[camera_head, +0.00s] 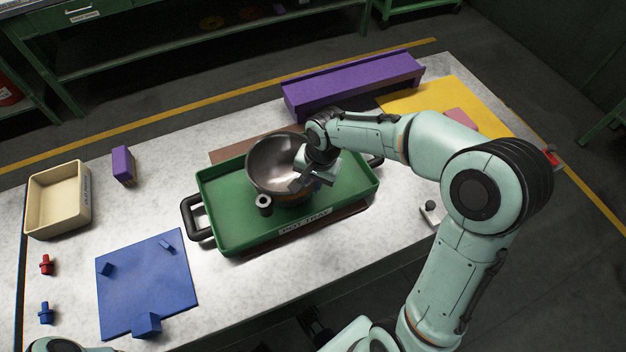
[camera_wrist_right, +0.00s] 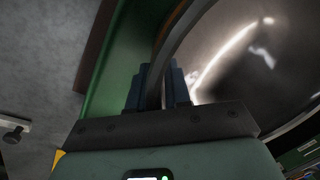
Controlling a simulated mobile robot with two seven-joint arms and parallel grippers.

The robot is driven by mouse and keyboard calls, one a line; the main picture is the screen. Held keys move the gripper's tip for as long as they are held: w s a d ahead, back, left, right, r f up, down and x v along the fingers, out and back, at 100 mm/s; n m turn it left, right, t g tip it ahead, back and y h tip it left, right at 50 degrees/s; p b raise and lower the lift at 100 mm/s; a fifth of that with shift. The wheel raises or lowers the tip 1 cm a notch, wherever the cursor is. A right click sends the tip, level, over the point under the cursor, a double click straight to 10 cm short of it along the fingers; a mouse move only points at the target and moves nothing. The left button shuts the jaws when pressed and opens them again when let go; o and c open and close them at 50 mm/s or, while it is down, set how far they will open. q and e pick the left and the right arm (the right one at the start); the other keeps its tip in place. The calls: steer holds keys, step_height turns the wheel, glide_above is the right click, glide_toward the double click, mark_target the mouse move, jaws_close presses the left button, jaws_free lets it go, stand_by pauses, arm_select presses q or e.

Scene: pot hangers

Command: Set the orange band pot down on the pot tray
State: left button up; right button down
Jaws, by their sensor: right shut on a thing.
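The orange band pot (camera_head: 272,162) is a steel bowl-like pot with a thin orange strip low on its side. It is over the green pot tray (camera_head: 228,238), and I cannot tell whether its base touches the tray floor. My right gripper (camera_head: 303,176) is shut on the pot's wall at its right front rim. In the right wrist view the fingers (camera_wrist_right: 160,88) pinch the rim, with the shiny inside of the pot (camera_wrist_right: 235,60) to the right and the green tray (camera_wrist_right: 125,60) to the left. My left gripper is not in view.
A dark hollow cylinder (camera_head: 264,206) shows at the pot's front left. A purple rail (camera_head: 350,87) stands behind the tray. A cream bin (camera_head: 58,200), a purple block (camera_head: 123,164) and a blue mat (camera_head: 145,280) are to the left. A yellow sheet (camera_head: 480,105) lies at the back right.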

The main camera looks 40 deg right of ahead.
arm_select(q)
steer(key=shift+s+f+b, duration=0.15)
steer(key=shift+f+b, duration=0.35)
arm_select(e)
steer(key=shift+f, duration=0.6)
steer(key=c, duration=1.1)
jaws_free()
steer(key=shift+o, duration=0.5)
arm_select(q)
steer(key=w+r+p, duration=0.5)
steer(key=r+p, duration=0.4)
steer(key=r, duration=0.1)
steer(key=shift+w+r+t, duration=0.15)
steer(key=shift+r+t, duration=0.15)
arm_select(e)
step_height(320, 180, up, 23)
steer(key=s, duration=0.1)
steer(key=shift+s+d+r, duration=0.15)
steer(key=shift+s+d, duration=0.1)
steer(key=shift+d, duration=0.2)
steer(key=shift+s, duration=0.15)
